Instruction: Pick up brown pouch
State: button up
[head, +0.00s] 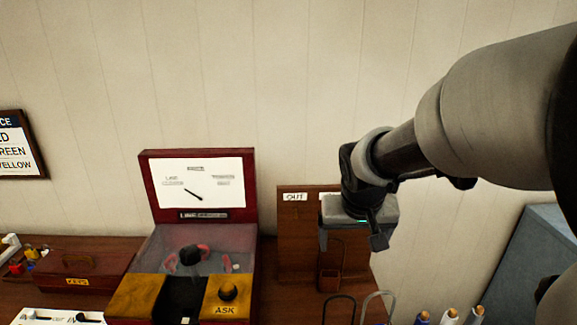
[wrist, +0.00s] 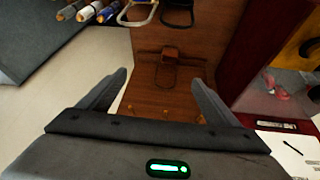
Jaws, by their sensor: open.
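The brown pouch (head: 328,281) is a small, dark brown, boxy thing against the wooden board in the head view, low and just below my gripper. It also shows in the wrist view (wrist: 170,52), with a thin dark loop beside it. It is nearly the same colour as the board, so its outline is hard to tell.
The wooden board (head: 297,235) carries an OUT label (head: 295,197). A red box (head: 149,190) with an ASK button stands left of it. A grey-blue panel (head: 530,265) stands at the right.

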jog(key=y, duration=0.1)
send_near(330, 272)
jog(key=x, duration=0.1)
jog(key=b+x, duration=0.2)
jog(key=shift+s+f, duration=0.2)
jog(key=shift+f, duration=0.05)
jog(key=shift+x, duration=2.85)
jog(key=c, duration=1.4)
jog(key=shift+w+r, duration=0.1)
jog(key=shift+r, duration=0.4)
jog(key=shift+c, duration=0.2)
jog(key=r, duration=0.2)
jog(key=shift+d+r, duration=0.25)
jog(key=shift+r, duration=0.15)
jog(key=s+d, duration=0.4)
jog(key=d, duration=0.3)
jog(key=s+d, duration=0.4)
jog(key=d, duration=0.4)
jog(key=shift+d+p, duration=0.2)
jog(key=shift+p, duration=0.1)
